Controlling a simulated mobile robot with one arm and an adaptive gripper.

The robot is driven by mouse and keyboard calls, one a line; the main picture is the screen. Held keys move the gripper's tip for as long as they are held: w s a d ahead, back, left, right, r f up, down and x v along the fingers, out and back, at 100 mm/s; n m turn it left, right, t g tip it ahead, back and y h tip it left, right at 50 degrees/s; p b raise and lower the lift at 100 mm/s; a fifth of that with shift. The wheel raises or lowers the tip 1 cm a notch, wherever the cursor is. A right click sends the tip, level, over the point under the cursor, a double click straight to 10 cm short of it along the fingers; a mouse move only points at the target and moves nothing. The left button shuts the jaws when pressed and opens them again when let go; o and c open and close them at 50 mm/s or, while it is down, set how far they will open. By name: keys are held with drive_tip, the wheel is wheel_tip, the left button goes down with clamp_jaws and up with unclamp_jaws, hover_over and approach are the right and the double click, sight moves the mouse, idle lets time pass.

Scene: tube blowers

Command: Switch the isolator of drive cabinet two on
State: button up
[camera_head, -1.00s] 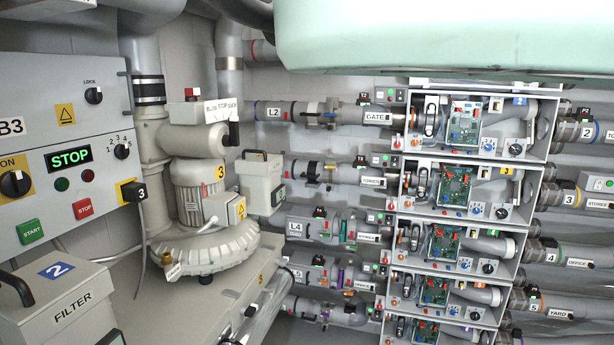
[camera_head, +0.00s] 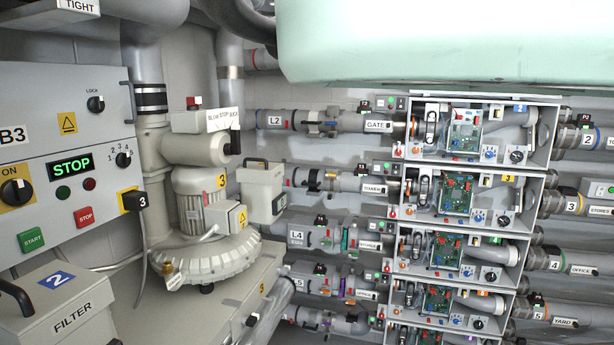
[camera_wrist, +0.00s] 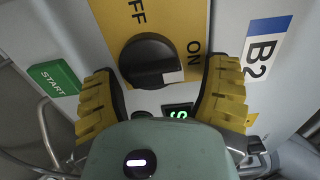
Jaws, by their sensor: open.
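In the wrist view the isolator of the cabinet marked B2 is a black round knob (camera_wrist: 148,60) on a yellow plate (camera_wrist: 176,14) with the words OFF and ON. The knob's white mark is at its right end, on the side of the word ON. My gripper (camera_wrist: 164,70) is open. Its two yellow fingers stand on the left and right of the knob, with gaps between them and it. I cannot tell how deep they reach around it. The B2 label (camera_wrist: 262,47) is to the right. The head view does not show this knob.
A green START button (camera_wrist: 54,78) lies beside the left finger. A lit green display (camera_wrist: 179,113) is partly hidden below the knob. In the head view, cabinet B3 (camera_head: 58,120) has its own isolator (camera_head: 16,191).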

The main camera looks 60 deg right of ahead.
drive_tip(key=v, duration=1.2)
idle(0.6)
